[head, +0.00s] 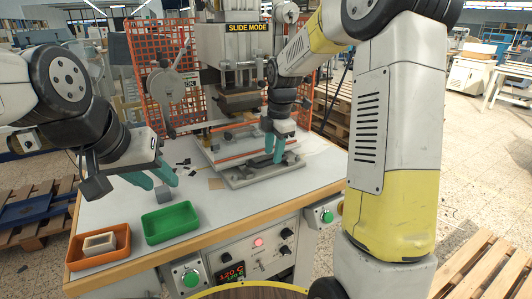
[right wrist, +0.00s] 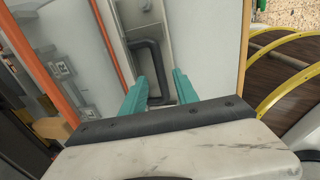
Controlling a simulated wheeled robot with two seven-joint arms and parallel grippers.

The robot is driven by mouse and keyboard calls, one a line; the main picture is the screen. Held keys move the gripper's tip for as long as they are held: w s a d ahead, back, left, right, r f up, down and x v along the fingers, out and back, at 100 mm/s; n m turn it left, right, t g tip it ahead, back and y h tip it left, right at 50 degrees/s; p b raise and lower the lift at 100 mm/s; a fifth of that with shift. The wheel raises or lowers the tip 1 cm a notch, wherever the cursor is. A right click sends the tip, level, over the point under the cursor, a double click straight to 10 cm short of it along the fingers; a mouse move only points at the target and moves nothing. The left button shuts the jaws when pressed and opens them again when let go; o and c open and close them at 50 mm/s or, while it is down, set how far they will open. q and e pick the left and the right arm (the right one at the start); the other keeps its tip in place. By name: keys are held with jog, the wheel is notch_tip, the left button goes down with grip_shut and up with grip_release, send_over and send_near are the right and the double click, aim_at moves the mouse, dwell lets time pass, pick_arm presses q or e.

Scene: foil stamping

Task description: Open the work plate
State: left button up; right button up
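The work plate (head: 246,172) is a grey metal plate low at the front of the stamping press, beside orange rails. A dark U-shaped handle (right wrist: 152,62) on a pale plate shows in the right wrist view. My right gripper (head: 274,150) has teal fingers and hangs over the plate area. In the right wrist view its fingers (right wrist: 162,84) are apart, with the handle's near end between or just below them; contact cannot be told. My left gripper (head: 156,176) has its teal fingers apart, over the table's left part near a small grey block (head: 163,195).
A green tray (head: 171,235) and an orange tray (head: 72,258) holding a pale block stand at the table's left front. Orange mesh guards (head: 143,60) flank the press. A lever with a round hub (head: 165,87) is at its left. Green buttons (head: 192,278) sit on the front edge.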

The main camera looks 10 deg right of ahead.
jog(key=shift+w+f, duration=0.2)
jog(key=shift+f, duration=0.95)
jog(key=shift+c, duration=0.3)
grip_shut()
jog(key=shift+r, duration=0.1)
